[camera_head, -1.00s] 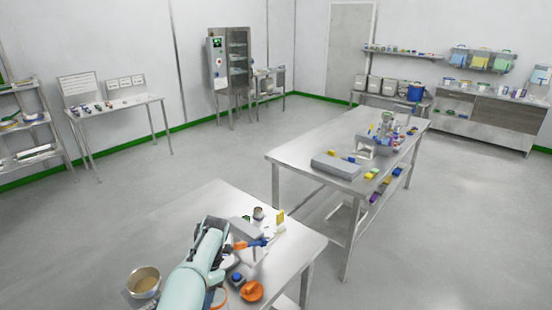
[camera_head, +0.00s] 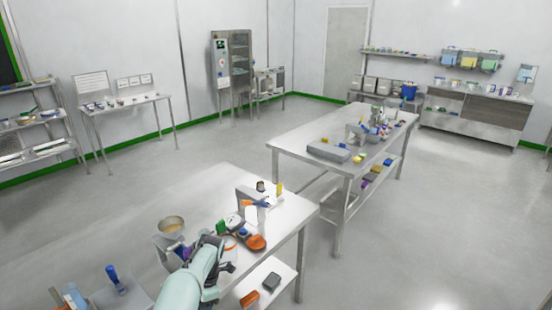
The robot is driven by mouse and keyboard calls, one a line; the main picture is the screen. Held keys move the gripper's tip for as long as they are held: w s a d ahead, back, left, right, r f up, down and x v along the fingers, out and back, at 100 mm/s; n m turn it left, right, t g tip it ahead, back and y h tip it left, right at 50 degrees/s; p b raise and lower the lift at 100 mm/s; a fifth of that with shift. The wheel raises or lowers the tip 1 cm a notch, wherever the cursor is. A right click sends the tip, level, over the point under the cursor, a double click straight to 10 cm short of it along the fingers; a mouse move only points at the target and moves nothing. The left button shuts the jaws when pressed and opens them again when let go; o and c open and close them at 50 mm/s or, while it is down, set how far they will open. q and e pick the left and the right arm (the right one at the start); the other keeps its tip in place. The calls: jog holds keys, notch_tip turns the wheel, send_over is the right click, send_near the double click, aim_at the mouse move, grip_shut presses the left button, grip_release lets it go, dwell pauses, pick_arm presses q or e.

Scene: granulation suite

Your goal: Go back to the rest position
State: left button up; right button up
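One arm of mine, pale green, comes in from the bottom of the head view, and its dark gripper (camera_head: 226,256) is at the front edge of the near steel table (camera_head: 205,190). I cannot tell whether its fingers are open or shut, and no held object shows. It appears to be my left arm. My other gripper is not in view.
A second steel table (camera_head: 300,150) with a grey tray (camera_head: 328,152) stands behind to the right. A lower shelf (camera_head: 285,290) under the near table holds a dark block (camera_head: 271,281) and an orange item (camera_head: 250,298). A blue-handled tool (camera_head: 116,279) is at lower left. The floor at right is clear.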

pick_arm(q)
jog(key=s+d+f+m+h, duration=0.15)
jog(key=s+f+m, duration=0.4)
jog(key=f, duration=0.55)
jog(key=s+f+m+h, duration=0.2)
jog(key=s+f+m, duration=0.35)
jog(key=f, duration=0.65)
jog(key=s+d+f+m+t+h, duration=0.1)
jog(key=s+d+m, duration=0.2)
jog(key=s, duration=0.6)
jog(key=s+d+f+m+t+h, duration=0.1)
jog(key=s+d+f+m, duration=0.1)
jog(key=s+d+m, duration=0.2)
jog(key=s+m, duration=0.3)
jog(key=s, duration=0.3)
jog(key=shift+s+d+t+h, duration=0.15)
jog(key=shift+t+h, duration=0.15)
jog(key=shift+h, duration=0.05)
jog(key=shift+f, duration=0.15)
